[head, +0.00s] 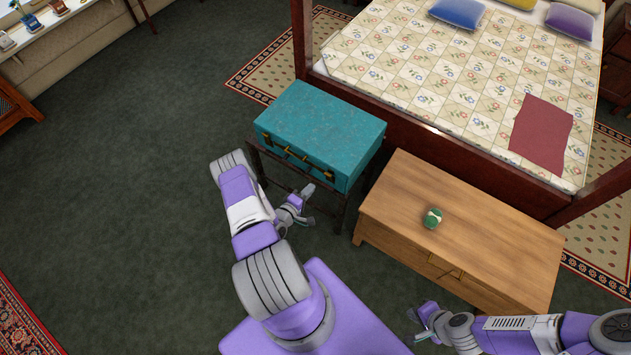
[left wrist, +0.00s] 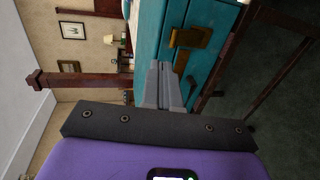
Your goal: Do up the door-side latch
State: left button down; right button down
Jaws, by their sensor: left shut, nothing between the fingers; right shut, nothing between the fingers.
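A teal suitcase (head: 320,120) lies closed on a dark stand. Its front has a handle (head: 298,156) between two brass latches, one at the left end (head: 266,137) and one at the right end (head: 328,175). No door shows, so I cannot tell which latch is door-side. My left gripper (head: 308,190) is shut and empty, just in front of and below the right-end latch. In the left wrist view, the shut fingers (left wrist: 163,72) are close to a brass latch (left wrist: 190,38); contact is unclear. My right gripper (head: 414,315) is shut and empty, low over the floor, away from the suitcase.
A wooden chest (head: 480,225) with a small green-and-white object (head: 432,218) on top stands right of the suitcase. A bed (head: 430,70) with a quilt is behind them. The dark green carpet (head: 120,170) at left is clear.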

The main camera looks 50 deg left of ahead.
pick_arm(q)
jog(key=shift+r+v, duration=0.2)
jog(key=shift+v, duration=0.85)
jog(key=shift+r+v, duration=0.2)
jog(key=shift+v, duration=0.9)
jog(key=shift+w, duration=0.1)
